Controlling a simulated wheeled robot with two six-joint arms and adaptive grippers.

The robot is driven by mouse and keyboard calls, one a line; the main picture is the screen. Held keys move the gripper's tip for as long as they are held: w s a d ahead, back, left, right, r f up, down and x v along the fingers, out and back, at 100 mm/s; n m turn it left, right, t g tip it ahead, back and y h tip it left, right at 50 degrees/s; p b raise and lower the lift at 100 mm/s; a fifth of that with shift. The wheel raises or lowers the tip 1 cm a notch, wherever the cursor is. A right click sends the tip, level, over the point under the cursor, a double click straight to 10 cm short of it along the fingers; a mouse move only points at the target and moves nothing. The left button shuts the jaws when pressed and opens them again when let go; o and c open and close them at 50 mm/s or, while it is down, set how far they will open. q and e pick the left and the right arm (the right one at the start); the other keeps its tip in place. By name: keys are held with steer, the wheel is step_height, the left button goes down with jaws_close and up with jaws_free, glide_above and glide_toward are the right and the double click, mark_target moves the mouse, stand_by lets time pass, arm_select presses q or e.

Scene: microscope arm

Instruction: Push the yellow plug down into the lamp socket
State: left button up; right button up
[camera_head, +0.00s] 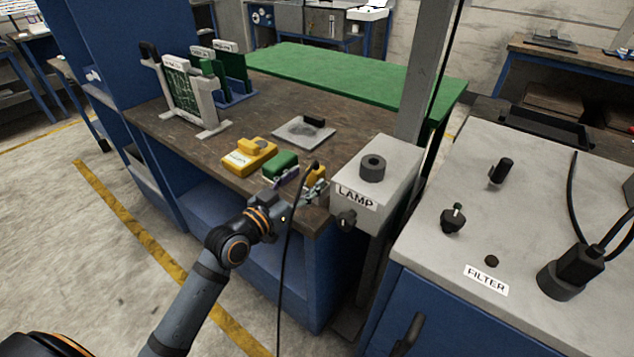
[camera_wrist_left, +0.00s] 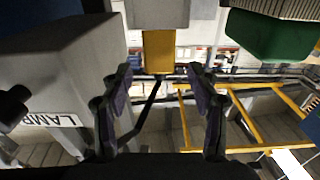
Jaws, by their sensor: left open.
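The yellow plug (camera_head: 317,173) is at the bench's near right corner, beside the lamp box, partly hidden by my left gripper (camera_head: 302,188) and a black cable. In the left wrist view the yellow plug (camera_wrist_left: 158,50) lies ahead between my open fingers (camera_wrist_left: 161,78), with the cable trailing from it. No grip on it shows. The lamp socket (camera_head: 373,167) is a dark round collar with a hole on top of the grey box labelled LAMP (camera_head: 398,185). The socket looks empty. My right gripper is not in view.
A green block (camera_head: 281,164) and a yellow box (camera_head: 248,157) sit left of the plug. A grey plate (camera_head: 303,132) lies behind. A grey post (camera_head: 420,85) rises behind the lamp box. The FILTER cabinet (camera_head: 460,235) stands at right. The cable hangs past the bench front.

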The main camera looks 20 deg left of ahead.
mark_target(311, 171)
arm_select(q)
steer(key=shift+r, duration=0.1)
steer(key=shift+w+r, duration=0.15)
steer(key=shift+w, duration=0.1)
steer(key=x, duration=0.4)
steer(key=shift+d+r, duration=0.1)
steer(key=shift+d, duration=0.05)
steer(key=shift+w+d, duration=0.1)
steer(key=shift+w, duration=0.15)
steer(key=shift+s, duration=0.15)
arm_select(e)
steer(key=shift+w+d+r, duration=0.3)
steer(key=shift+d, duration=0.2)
arm_select(q)
jaws_close()
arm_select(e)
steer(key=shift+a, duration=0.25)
arm_select(q)
steer(key=shift+r, duration=0.1)
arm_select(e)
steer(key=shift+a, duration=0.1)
